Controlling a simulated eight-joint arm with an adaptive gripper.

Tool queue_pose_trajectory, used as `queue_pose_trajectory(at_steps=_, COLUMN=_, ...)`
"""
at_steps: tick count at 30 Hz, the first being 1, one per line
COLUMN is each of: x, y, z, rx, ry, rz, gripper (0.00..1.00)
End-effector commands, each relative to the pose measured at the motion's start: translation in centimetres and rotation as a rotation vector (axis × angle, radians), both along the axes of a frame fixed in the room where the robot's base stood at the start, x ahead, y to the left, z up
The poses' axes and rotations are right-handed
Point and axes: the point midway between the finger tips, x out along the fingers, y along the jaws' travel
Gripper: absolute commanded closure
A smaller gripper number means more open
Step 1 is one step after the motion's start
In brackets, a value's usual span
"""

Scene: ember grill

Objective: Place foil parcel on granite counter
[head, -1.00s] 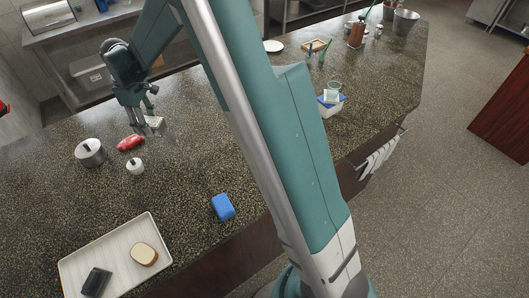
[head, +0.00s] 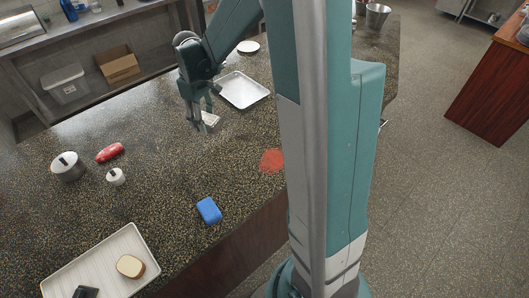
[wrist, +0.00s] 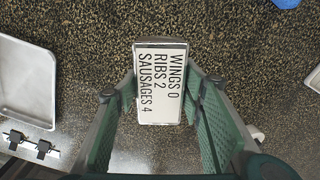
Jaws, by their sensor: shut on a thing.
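No foil parcel can be made out in these views. My gripper (head: 201,118) is over the far part of the dark speckled granite counter (head: 160,170). It is shut on a small pale card or block (head: 211,119), which is near the counter; I cannot tell whether it touches. In the wrist view the card (wrist: 160,82) lies between the two green fingers and reads "WINGS 0, RIBS 2, SAUSAGES 4".
A metal tray (head: 243,103) is just right of my gripper. A ribbed tray (head: 75,275) holds bread. The counter's middle is clear.

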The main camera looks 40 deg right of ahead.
Motion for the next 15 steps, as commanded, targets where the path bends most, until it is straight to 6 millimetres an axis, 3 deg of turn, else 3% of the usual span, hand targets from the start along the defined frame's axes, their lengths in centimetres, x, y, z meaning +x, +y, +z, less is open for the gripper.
queue_pose_trajectory(at_steps=6, x=-4.6, y=-4.3, z=-0.4, rx=0.0, ry=0.0, rz=-0.095, gripper=0.78)
queue_pose_trajectory(at_steps=15, x=-11.0, y=-9.0, z=-1.0, rx=0.0, ry=0.0, rz=-0.219, gripper=0.78)
